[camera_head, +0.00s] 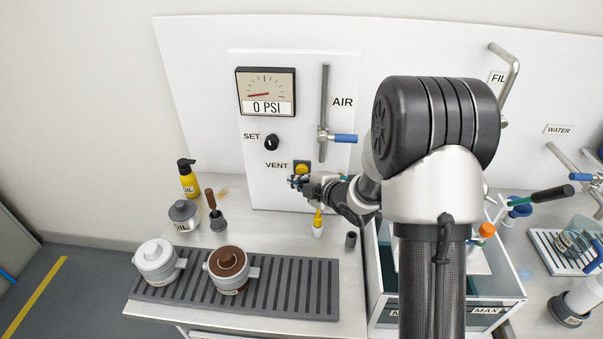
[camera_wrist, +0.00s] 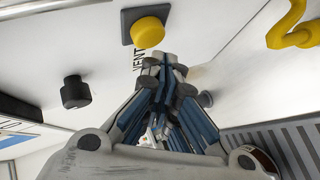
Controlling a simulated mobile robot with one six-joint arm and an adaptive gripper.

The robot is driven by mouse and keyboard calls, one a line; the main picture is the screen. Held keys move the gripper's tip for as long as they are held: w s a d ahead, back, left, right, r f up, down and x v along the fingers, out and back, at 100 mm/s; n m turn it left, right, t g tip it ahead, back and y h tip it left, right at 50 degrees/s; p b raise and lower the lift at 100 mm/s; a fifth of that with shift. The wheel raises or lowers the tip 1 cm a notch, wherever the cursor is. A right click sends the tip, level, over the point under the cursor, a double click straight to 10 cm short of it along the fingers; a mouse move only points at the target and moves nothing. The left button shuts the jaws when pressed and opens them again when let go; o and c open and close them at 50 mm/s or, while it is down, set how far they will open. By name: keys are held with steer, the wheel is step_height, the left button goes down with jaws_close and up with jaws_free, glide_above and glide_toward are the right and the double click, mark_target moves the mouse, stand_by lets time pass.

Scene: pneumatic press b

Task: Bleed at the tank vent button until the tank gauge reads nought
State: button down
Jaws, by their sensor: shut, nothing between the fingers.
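The tank gauge (camera_head: 266,91) is a square dial on the white panel (camera_head: 285,60). Its readout says 0 PSI and its needle lies toward the left. The round yellow vent button (camera_head: 302,168) sits on a dark square base, right of the VENT label. It also shows in the wrist view (camera_wrist: 148,32). My gripper (camera_head: 297,181) is shut and empty, its fingertips just below the button in the head view. In the wrist view the fingertips (camera_wrist: 165,63) are beside the button's face; whether they touch it I cannot tell.
The black SET knob (camera_head: 271,142) is above left of the button. A blue-handled AIR valve (camera_head: 344,138) is above right.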

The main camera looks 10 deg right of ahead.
steer(key=s, duration=0.1)
steer(key=s+a+b, duration=0.1)
steer(key=s, duration=0.1)
steer(key=s+b, duration=0.1)
steer(key=shift+s+a, duration=0.3)
steer(key=shift+s, duration=0.05)
stand_by(0.4)
steer(key=s+d+r+m+g+h, duration=0.2)
steer(key=s+d+r+m+h, duration=0.4)
steer(key=s+r+m, duration=0.5)
steer(key=s+a+m+g, duration=0.2)
steer(key=s+m, duration=0.2)
steer(key=s, duration=0.7)
steer(key=s+a+r+m+g+y, duration=0.1)
steer(key=s+a+m+g, duration=0.1)
steer(key=s, duration=1)
steer(key=shift+s+a+m+g, duration=0.2)
steer(key=shift+a+m+g, duration=0.2)
steer(key=shift+m+g, duration=0.4)
